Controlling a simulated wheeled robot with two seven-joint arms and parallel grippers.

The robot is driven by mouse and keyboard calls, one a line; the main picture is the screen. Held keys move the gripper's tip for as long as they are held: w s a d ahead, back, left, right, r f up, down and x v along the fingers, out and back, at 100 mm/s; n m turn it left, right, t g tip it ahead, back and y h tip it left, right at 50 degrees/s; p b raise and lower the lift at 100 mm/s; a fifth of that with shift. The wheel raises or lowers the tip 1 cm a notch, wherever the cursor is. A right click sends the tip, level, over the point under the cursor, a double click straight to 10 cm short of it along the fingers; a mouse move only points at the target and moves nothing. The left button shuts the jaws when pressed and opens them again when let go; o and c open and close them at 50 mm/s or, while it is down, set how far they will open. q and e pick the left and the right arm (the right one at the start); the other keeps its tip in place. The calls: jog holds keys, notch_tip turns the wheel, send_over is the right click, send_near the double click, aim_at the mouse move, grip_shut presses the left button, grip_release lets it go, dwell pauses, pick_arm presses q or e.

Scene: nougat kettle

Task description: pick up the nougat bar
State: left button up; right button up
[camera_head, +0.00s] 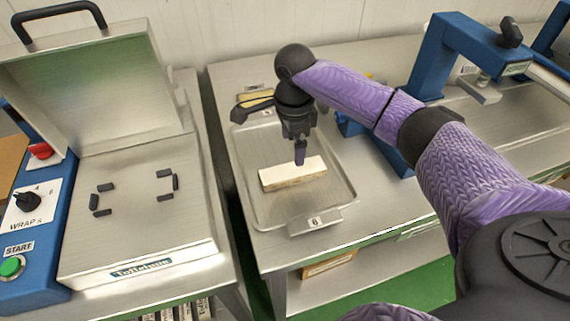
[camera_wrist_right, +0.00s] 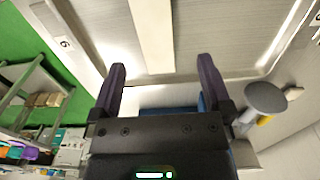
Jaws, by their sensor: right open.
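The nougat bar (camera_head: 293,174) is a pale cream block with a browner side, lying flat on a grey metal tray (camera_head: 258,205) on the steel table. My right gripper (camera_head: 300,155) points down over the far side of the bar in the head view. In the right wrist view the bar (camera_wrist_right: 152,35) runs lengthwise between the two spread purple fingers of that gripper (camera_wrist_right: 161,68). Nothing is held. Whether the fingertips are level with the bar or just above it is hard to tell. My left gripper is not in view.
A wrapping machine with a raised lid (camera_head: 95,90) and dark stops on its plate (camera_head: 135,235) stands at left, across a narrow gap. A blue frame (camera_head: 440,55) stands at back right. A small dish with a yellowish block (camera_head: 255,95) lies behind the tray.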

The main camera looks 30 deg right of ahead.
aim_at(293, 169)
jog(key=f+b, duration=0.1)
jog(key=f, duration=0.1)
jog(key=f+b, duration=0.1)
jog(key=f, duration=0.2)
jog(key=f+b, duration=0.1)
jog(key=f, duration=0.1)
jog(key=shift+s+f, duration=0.2)
jog(key=shift+s, duration=0.1)
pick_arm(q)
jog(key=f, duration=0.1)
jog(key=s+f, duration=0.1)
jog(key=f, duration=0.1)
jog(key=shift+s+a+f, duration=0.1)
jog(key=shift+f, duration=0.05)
pick_arm(e)
jog(key=shift+a, duration=0.1)
jog(key=shift+r, duration=0.1)
grip_shut()
